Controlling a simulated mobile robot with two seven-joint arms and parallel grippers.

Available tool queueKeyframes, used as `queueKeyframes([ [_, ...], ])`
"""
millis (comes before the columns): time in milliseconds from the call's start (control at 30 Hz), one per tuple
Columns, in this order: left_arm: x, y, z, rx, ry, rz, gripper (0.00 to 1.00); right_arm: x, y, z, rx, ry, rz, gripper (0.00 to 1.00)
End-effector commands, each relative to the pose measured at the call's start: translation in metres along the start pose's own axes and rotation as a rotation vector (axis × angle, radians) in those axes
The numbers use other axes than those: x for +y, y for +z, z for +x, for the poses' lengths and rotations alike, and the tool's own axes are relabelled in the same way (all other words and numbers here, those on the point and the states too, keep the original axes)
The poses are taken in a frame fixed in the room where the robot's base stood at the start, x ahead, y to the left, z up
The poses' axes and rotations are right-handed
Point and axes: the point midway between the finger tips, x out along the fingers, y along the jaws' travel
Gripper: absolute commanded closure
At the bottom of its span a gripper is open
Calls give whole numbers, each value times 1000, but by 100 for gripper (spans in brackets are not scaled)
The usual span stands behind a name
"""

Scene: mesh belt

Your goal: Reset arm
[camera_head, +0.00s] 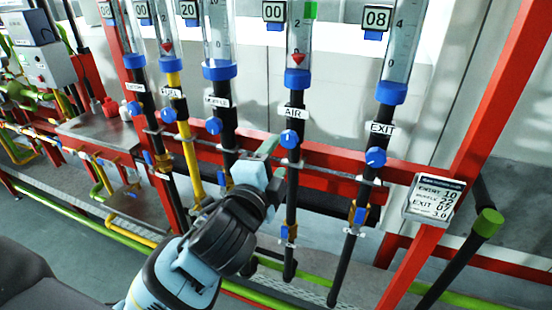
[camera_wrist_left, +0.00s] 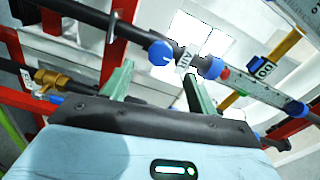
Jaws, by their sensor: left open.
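My left gripper (camera_head: 268,147) reaches in from the bottom of the head view, in front of the pipe labelled AIR (camera_head: 291,190). Its green fingers are apart in the left wrist view (camera_wrist_left: 158,88), with nothing seen between them. The blue knob (camera_head: 289,139) on the AIR pipe is just right of the fingertips in the head view. In the left wrist view, the blue knob (camera_wrist_left: 161,53) and the AIR label (camera_wrist_left: 186,58) appear beyond the fingers. I cannot tell whether a finger touches the pipe. My right gripper is not in view.
A red frame rail (camera_head: 330,160) crosses behind several upright tubes with blue knobs. The EXIT pipe (camera_head: 349,240) stands to the right. A card of numbers (camera_head: 434,200) hangs on the red post at the right. Grey floor (camera_head: 60,240) is open at the lower left.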

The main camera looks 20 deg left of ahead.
Motion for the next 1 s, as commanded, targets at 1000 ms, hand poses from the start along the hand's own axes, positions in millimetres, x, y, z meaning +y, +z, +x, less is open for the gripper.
queueKeyframes([
  [1000, 368, 90, -172, -318, 599, -1061, 41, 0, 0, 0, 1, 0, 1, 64],
])
